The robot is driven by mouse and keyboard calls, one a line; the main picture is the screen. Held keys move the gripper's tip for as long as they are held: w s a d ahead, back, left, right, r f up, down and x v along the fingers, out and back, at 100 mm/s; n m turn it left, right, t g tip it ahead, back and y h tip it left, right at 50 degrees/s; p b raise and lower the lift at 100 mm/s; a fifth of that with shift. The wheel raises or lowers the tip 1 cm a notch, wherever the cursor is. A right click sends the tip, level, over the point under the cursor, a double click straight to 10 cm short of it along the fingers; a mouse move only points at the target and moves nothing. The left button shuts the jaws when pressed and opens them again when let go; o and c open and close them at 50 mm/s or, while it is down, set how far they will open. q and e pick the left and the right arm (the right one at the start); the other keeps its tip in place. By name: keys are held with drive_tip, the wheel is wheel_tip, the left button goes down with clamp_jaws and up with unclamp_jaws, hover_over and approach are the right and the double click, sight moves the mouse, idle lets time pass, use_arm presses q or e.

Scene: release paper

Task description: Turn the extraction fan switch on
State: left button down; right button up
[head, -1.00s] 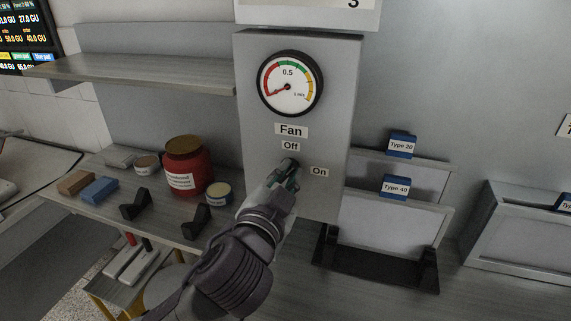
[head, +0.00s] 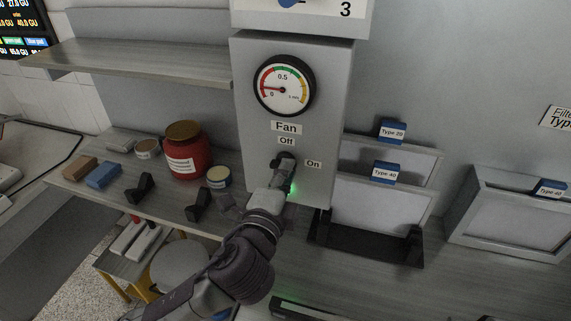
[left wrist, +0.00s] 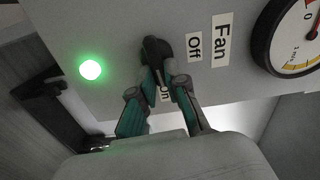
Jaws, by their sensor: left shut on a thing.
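The black fan switch knob (head: 284,158) is on the front of a grey box, below the "Fan" and "Off" labels and left of the "On" label (head: 313,163). In the left wrist view, my left gripper (left wrist: 163,77) is shut on the knob (left wrist: 155,48), its fingers on both sides of its lower part. The fingers partly cover the "On" label there. A green light (left wrist: 90,70) is lit on the panel. The gauge (head: 284,86) above has its needle pointing left in the red zone. My right gripper is not in view.
A shelf (head: 130,64) juts out left of the box. Below it are a red jar (head: 186,155), a small tin (head: 218,177) and black holders (head: 140,188) on the bench. Framed filter panels (head: 376,208) stand to the right.

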use_arm(q)
drive_tip(key=shift+f+m+p, duration=0.1)
drive_tip(key=shift+m+p, duration=0.2)
drive_tip(key=shift+m, duration=0.3)
drive_tip(key=c, duration=1.2)
unclamp_jaws()
drive_tip(key=v, duration=1.2)
